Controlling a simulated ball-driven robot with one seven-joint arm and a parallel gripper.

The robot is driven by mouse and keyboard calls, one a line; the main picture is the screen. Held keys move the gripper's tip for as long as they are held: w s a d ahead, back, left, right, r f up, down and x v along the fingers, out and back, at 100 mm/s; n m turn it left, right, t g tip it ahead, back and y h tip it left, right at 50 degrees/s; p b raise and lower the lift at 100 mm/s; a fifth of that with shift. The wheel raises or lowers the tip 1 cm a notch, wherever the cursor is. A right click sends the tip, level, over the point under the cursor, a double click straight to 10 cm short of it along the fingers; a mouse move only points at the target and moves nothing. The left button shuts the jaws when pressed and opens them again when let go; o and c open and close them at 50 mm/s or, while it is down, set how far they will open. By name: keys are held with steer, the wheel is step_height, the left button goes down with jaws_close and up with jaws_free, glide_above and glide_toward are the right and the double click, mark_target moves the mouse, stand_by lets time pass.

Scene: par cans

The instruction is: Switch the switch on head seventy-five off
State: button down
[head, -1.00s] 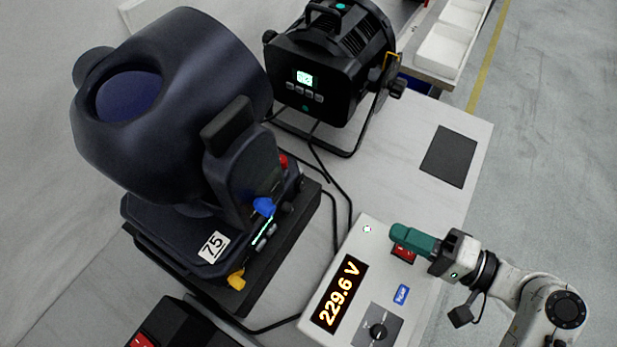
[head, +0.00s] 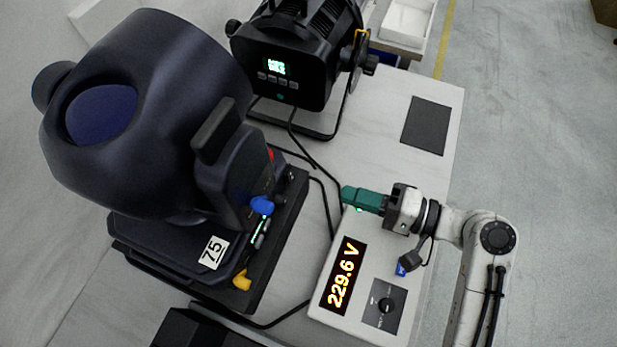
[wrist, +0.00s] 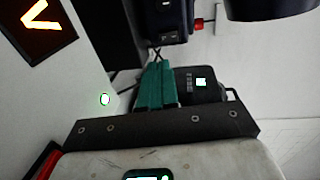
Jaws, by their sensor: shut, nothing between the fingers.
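Head seventy-five (head: 150,115) is a big dark moving light at the left, with a "75" label (head: 213,252) on its base. Its base side carries a blue plug (head: 262,205), a yellow plug (head: 242,281) and a small red part (head: 270,155), mostly hidden; I cannot tell a switch there. In the wrist view a dark base (wrist: 165,22) at the top has a small black panel and a red part (wrist: 198,23) beside it. My gripper (head: 345,196), with teal fingers, is shut and empty, right of the head and apart from it. It also shows in the wrist view (wrist: 153,70).
A white meter box (head: 365,262) reading 229.6 V lies below my gripper; its red rocker (wrist: 42,163) shows in the wrist view. A black par can (head: 290,55) stands behind. Black cables (head: 325,185) cross the table between head and meter box. A dark mat (head: 426,125) lies at right.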

steer(key=p+x, duration=0.1)
steer(key=x, duration=0.8)
steer(key=shift+a+p, duration=0.2)
steer(key=shift+p, duration=0.1)
steer(key=shift+w, duration=0.1)
steer(key=shift+y, duration=0.3)
steer(key=b+v, duration=0.3)
steer(key=v, duration=0.7)
steer(key=shift+d+f, duration=0.15)
steer(key=shift+d, duration=0.05)
